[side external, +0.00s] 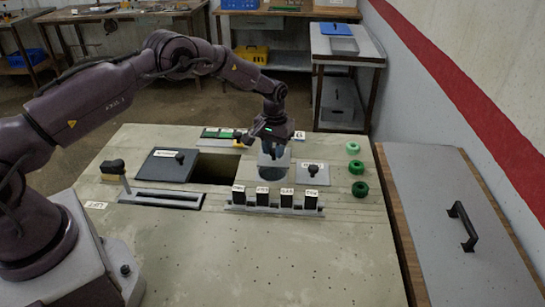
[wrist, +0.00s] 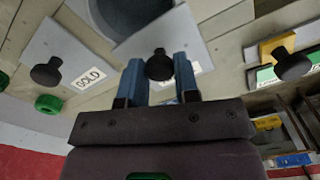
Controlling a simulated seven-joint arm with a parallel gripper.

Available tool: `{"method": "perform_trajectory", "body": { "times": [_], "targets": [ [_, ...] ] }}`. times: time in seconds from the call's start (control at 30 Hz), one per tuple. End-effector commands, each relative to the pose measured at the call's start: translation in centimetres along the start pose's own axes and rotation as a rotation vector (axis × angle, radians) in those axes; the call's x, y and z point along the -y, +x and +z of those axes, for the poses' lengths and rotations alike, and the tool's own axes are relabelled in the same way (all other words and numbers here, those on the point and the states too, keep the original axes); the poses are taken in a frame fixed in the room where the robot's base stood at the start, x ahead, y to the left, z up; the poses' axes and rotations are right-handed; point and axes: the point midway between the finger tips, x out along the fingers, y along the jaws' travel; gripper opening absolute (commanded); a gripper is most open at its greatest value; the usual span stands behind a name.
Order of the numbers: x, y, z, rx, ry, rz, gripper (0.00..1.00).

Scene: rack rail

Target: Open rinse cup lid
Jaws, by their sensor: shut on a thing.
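My gripper (side external: 272,148) is over the back middle of the bench. In the wrist view its two blue fingers (wrist: 158,72) are shut on a black knob (wrist: 159,64) on a grey plate-like lid (wrist: 185,32). A white label on this lid is mostly hidden behind a finger. Beyond the knob, the round blue-grey rinse cup (wrist: 130,14) is partly uncovered, its mouth showing past the lid's edge. In the side view the cup (side external: 272,172) shows below my gripper; the lid there is hard to make out.
A grey lid marked GOLD (side external: 314,179) with its own knob lies to the right. A rack (side external: 275,210) holds several black labelled pieces in front. A dark square opening (side external: 214,168) and a black knobbed lid (side external: 168,168) lie left. Green rings (side external: 359,168) lie right. The front bench is clear.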

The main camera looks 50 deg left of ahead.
Motion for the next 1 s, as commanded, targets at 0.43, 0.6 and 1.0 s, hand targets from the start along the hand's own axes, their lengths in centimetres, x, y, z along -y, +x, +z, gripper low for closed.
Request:
{"method": "perform_trajectory", "body": {
  "times": [0.43, 0.6, 1.0],
  "targets": [
    [0.8, 0.0, -2.3, -0.001, 0.002, 0.005, 0.00],
    [0.8, 0.0, -2.3, -0.001, 0.002, 0.005, 0.00],
    [0.9, -0.1, -2.3, 0.000, 0.001, 0.003, 0.55]
  ]
}}
